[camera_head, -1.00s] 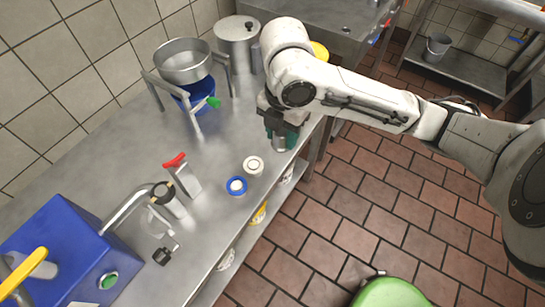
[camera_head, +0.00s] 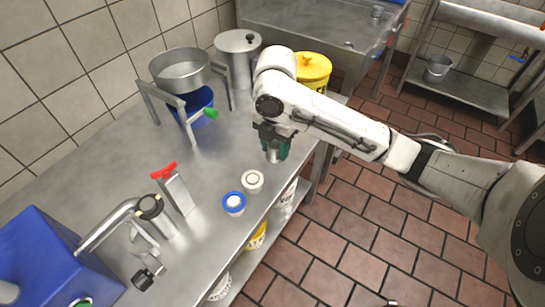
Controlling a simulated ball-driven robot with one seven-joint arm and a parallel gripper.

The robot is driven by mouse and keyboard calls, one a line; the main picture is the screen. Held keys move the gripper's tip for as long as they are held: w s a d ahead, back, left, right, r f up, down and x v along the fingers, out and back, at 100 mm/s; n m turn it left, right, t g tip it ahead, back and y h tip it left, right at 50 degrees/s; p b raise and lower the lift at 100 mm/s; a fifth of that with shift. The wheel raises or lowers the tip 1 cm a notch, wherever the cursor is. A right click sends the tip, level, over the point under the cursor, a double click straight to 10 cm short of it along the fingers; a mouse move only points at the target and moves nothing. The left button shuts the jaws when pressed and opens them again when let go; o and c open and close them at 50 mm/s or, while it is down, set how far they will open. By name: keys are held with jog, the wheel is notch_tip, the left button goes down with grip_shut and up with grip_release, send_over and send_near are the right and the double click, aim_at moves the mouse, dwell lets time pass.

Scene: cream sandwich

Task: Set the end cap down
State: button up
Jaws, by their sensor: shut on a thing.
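My gripper (camera_head: 273,134) is at the right edge of the steel worktop (camera_head: 110,172), pointing down. It is shut on a small grey metal cylinder, which I take to be the end cap (camera_head: 273,156). A dark green part shows around and behind the cylinder; I cannot tell whether it belongs to the gripper or to the held thing. The cylinder's lower end shows below the jaws. I cannot tell whether it touches the worktop. My wrist hides its upper part.
A white round piece (camera_head: 252,181) and a blue-rimmed one (camera_head: 233,204) lie in front of the gripper. A red-handled fixture (camera_head: 176,190), a pan on a stand (camera_head: 179,70), a lidded pot (camera_head: 238,60) and a yellow tub (camera_head: 312,68) stand around. Bare worktop lies left of the gripper.

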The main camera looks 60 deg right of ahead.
aim_at(273, 147)
jog(key=shift+w+d+f, duration=0.3)
jog(key=shift+w+f, duration=0.1)
jog(key=shift+f, duration=0.25)
jog(key=shift+w+d+f, duration=0.3)
jog(key=shift+w+f, duration=0.1)
jog(key=shift+f, duration=1.75)
jog(key=shift+f, duration=0.1)
jog(key=o, duration=1.2)
jog(key=shift+o, duration=0.2)
notch_tip(273, 147, up, 12)
jog(key=shift+r+p, duration=0.1)
jog(key=shift+p, duration=0.9)
